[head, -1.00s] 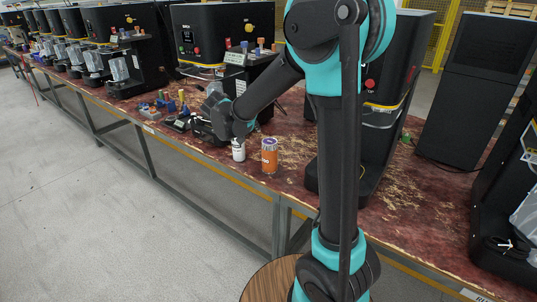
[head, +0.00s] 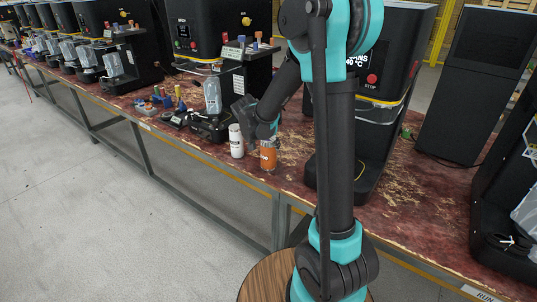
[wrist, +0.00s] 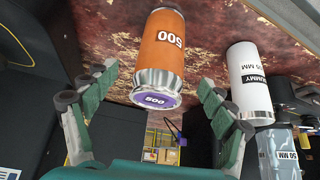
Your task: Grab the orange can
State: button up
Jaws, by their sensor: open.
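The orange can (head: 268,158) stands on the worn red bench top near its front edge. In the wrist view the orange can (wrist: 163,50) has a silver neck, a purple lid and a "500" label. My gripper (head: 262,135) is at the can's top in the head view and partly hides it. In the wrist view my gripper (wrist: 155,100) is open, with one green finger on each side of the can's lid end. Gaps show between the fingers and the can, so they look apart from it.
A white can (head: 236,141) stands just left of the orange can; it also shows in the wrist view (wrist: 249,80). A black machine (head: 375,120) stands to the right. Small fixtures (head: 175,118) lie further left.

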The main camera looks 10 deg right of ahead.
jog(key=shift+x, duration=3.6)
jog(key=shift+w+r, duration=0.1)
jog(key=c, duration=1.8)
jog(key=shift+o, duration=0.2)
